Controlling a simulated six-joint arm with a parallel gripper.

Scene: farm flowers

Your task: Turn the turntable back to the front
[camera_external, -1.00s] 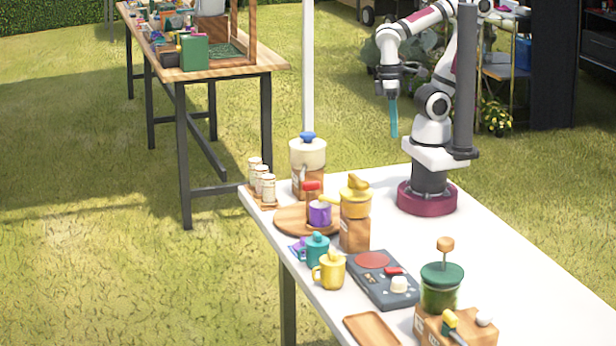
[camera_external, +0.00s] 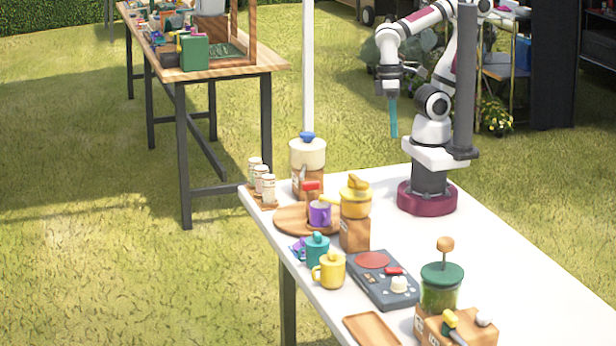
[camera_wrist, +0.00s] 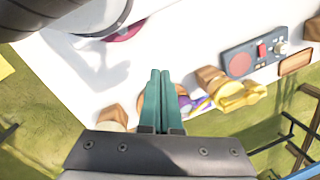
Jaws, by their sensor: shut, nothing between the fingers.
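The turntable (camera_external: 291,219) is a round wooden disc near the table's left edge. It bears a purple mug (camera_external: 320,213) and a red-topped item (camera_external: 311,188). The yellow-topped jar on a wooden block (camera_external: 355,215) partly hides its right side. My gripper (camera_external: 393,135) has teal fingers, shut and empty, pointing down high above the table, behind the turntable. In the wrist view, the shut fingers (camera_wrist: 161,75) cover much of the turntable (camera_wrist: 146,104), with a bit of purple showing beside them.
A cream jar with a blue knob (camera_external: 307,165) and white shakers (camera_external: 262,183) stand behind the turntable. Teal (camera_external: 317,250) and yellow (camera_external: 331,270) mugs stand in front. A dark control panel (camera_external: 382,280) and a green jar (camera_external: 441,287) are further front. The table (camera_external: 480,235) is clear at right.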

